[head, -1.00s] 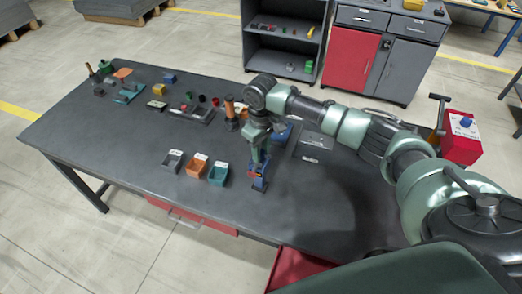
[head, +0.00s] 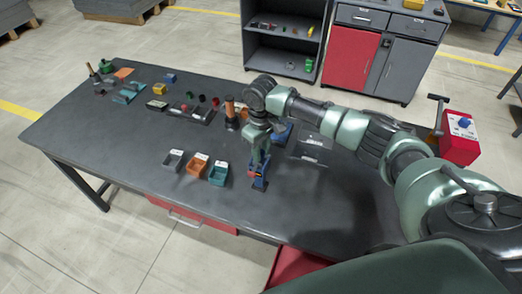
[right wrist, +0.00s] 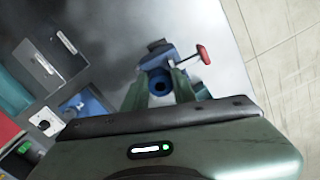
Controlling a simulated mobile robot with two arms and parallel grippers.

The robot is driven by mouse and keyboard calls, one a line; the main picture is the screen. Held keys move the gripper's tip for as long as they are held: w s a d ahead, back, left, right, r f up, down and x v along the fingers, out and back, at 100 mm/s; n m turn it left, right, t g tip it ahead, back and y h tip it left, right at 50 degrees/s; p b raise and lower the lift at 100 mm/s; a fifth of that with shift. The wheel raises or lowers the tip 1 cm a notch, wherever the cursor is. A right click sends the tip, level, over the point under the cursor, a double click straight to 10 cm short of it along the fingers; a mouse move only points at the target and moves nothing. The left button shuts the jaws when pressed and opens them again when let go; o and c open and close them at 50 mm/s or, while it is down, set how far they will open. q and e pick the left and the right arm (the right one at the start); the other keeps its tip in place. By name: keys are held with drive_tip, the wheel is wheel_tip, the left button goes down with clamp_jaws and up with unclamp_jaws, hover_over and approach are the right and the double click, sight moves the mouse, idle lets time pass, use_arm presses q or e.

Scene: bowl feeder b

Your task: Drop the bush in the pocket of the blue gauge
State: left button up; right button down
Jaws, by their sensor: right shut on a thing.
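My right gripper (head: 259,166) points down over the front middle of the table. In the right wrist view its fingers (right wrist: 160,88) are shut on a dark blue ring-shaped piece (right wrist: 160,76) with a dark hole, which looks like the bush. Just below or behind it is a blue fixture with a red T-handle (right wrist: 204,54); the fixture also shows in the head view (head: 260,184). I cannot tell whether the ring touches it. Another blue piece (head: 285,131) stands farther back, partly behind my arm. Which blue piece is the gauge is unclear. My left gripper is out of view.
Grey (head: 173,160), orange (head: 197,164) and teal (head: 218,173) bins stand left of the gripper. An orange post (head: 230,106) and a dark tray (head: 190,113) are behind. Grey plates (head: 312,147) lie to the right. The table's front left is clear.

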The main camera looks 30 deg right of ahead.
drive_tip(key=c, duration=1.1)
unclamp_jaws()
drive_tip(key=shift+o, duration=0.2)
wheel_tip(320, 180, up, 7)
drive_tip(key=shift+f+b, duration=0.1)
drive_tip(key=shift+b, duration=1.15)
drive_tip(key=shift+r, duration=0.55)
drive_tip(key=shift+f, duration=0.15)
